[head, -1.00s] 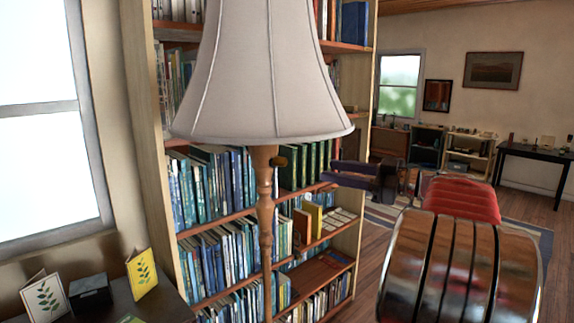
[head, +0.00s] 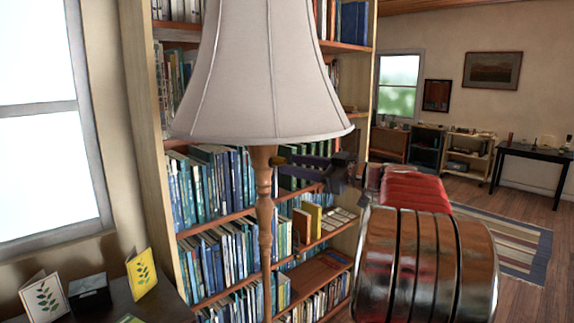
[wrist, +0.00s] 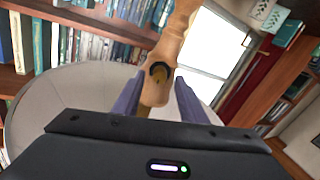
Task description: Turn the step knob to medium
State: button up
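The floor lamp has a pale shade (head: 262,75) and a turned wooden post (head: 264,215). Its small knob (head: 277,161) sticks out of the post just below the shade, toward my gripper (head: 296,161). I see no finger closed on the knob. The knob's setting is too small to read.
A tall bookshelf (head: 170,147) full of books stands close behind the lamp. A dark table (head: 165,307) with cards and a small box is at the lower left, by the window. Open floor with a striped rug (head: 510,245) lies to the right.

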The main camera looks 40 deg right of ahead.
aim_at(280, 162)
jog(key=shift+x, duration=1.4)
jog(key=shift+a, duration=0.1)
grip_shut()
